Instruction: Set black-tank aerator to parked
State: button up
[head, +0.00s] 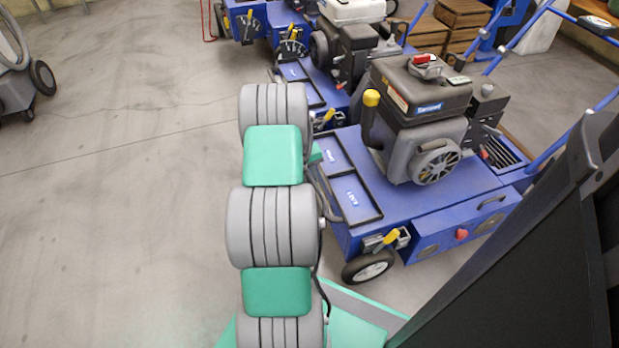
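The black-tank aerator (425,90) is the nearest blue machine, right of centre in the head view. It has a black tank with a red cap (426,58) above a grey engine. A dark upright lever with a yellow knob (371,98) stands at the engine's left side. A yellow-handled catch (385,240) sits low by the front wheel. The machine's left end is partly hidden behind my grey and green arm. I cannot make out its setting. My gripper is not visible.
A white-tank aerator (352,11) stands just behind, with another blue machine (250,20) beyond it. Wooden crates (462,14) are at the back right. A grey wheeled machine (15,75) stands far left. The floor (120,190) at left is clear.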

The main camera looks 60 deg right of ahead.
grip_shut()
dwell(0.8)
